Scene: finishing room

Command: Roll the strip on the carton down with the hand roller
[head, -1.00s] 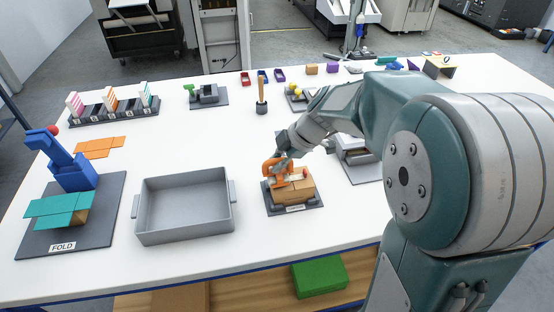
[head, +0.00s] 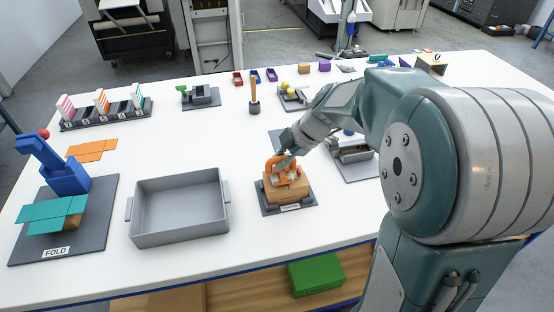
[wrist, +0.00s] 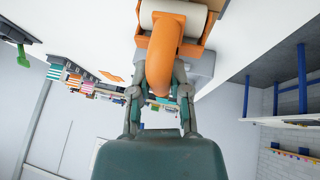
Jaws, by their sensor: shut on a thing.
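The tan carton (head: 284,194) sits on a dark grey base plate with a white label, near the front middle of the table. My gripper (head: 286,154) is over the carton, shut on the orange hand roller (head: 274,165). In the wrist view, the curved orange handle of the roller (wrist: 163,60) lies between my fingers (wrist: 160,92), and its pale cylinder is at the top against the carton (wrist: 212,5). The strip cannot be made out; the roller and gripper cover much of the carton's top.
A grey open tray (head: 181,240) stands left of the carton, and a blue press (head: 62,172) on a plate labelled FOLD stands farther left. A grey fixture (head: 354,152) is close on the right. The white table (head: 200,135) is bare behind the tray.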

